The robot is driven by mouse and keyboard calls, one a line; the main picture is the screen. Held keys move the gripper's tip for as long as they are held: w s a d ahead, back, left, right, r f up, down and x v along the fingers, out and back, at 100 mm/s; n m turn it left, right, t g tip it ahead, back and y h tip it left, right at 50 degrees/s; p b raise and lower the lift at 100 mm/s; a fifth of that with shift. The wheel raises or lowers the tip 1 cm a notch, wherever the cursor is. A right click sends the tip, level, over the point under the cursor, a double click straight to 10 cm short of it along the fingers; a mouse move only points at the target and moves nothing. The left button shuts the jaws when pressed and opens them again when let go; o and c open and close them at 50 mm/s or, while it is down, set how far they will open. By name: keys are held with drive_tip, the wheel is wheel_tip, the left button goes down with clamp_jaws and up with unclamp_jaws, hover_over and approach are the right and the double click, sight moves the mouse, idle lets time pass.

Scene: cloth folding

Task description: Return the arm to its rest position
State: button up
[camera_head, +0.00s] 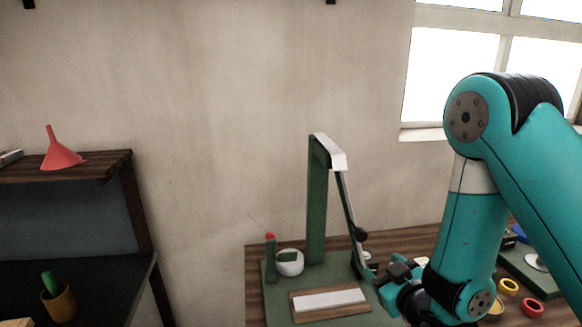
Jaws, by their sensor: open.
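My teal arm reaches in from the right edge and bends down at its elbow toward the table. My gripper (392,270) is a small dark shape at the end of the wrist, low in the view, just right of the green stand. It is open, and I see nothing held in it. A white flat strip (330,301), possibly folded cloth, lies on a wooden board (296,315) left of the gripper. The gripper is apart from the strip. My arm hides part of the table behind it.
A green stand (317,215) with a white top and slanted rod rises beside my wrist. A white roll (290,262) and a red-tipped post (270,258) stand left. Yellow (509,287) and red rings (532,307) lie right. A shelf holds a red funnel (62,155).

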drive_tip(key=s+a+r+g+y+b, duration=0.2)
drive_tip(key=s+a+r+g, duration=0.2)
drive_tip(key=s+g, duration=0.25)
drive_tip(key=s+a+r+g+y+b, duration=0.1)
drive_tip(key=s+a+r+g+b, duration=0.2)
drive_tip(key=s+a+g, duration=0.35)
drive_tip(key=s+d+r+n+g+h, duration=0.1)
drive_tip(key=s+d+r+g, duration=0.2)
drive_tip(key=s, duration=0.9)
drive_tip(key=m+t+h+b, duration=0.1)
drive_tip(key=m+t+b, duration=0.2)
drive_tip(key=t+b, duration=1.35)
approach(362, 238)
drive_tip(key=w+p, duration=0.1)
drive_tip(key=w, duration=0.2)
drive_tip(key=w+a+f+t+p, duration=0.1)
drive_tip(key=w+p, duration=0.1)
drive_tip(key=w, duration=0.2)
drive_tip(key=w+a+t+p, duration=0.1)
drive_tip(key=w+p, duration=0.1)
drive_tip(key=w, duration=0.1)
drive_tip(key=shift+w+a+f, duration=0.15)
drive_tip(key=shift+w+f, duration=0.15)
drive_tip(key=shift+w, duration=0.05)
